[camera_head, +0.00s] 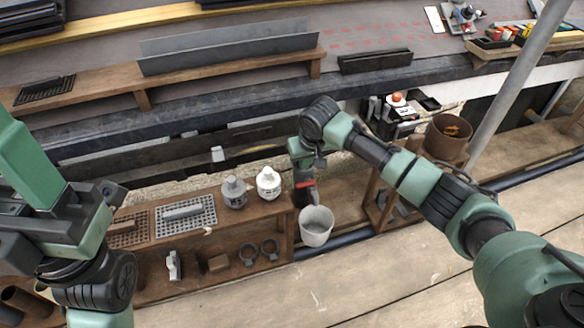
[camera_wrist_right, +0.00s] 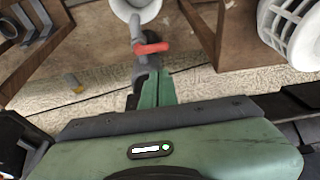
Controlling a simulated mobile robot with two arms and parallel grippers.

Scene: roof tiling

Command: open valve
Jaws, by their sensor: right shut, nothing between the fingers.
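The valve shows as a grey tap with a red lever (camera_head: 303,184) in the head view. In the right wrist view the red lever (camera_wrist_right: 152,48) lies crosswise on the grey pipe, just beyond my fingertips. My right gripper (camera_wrist_right: 151,72) is shut and empty, with its green fingers close together beside the lever; whether they touch it I cannot tell. In the head view the right gripper (camera_head: 302,166) reaches down over the valve. A pale grey bucket (camera_head: 317,232) sits under the spout. My left arm is at the left edge of the head view; its fingers do not show.
A wooden shelf (camera_head: 290,213) left of the valve carries two vent caps (camera_head: 268,183) and grates. A wooden stand (camera_head: 372,212) with a brown pot (camera_head: 447,137) is to the right. A slanted grey pole (camera_head: 505,90) stands further right. Planks in front are clear.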

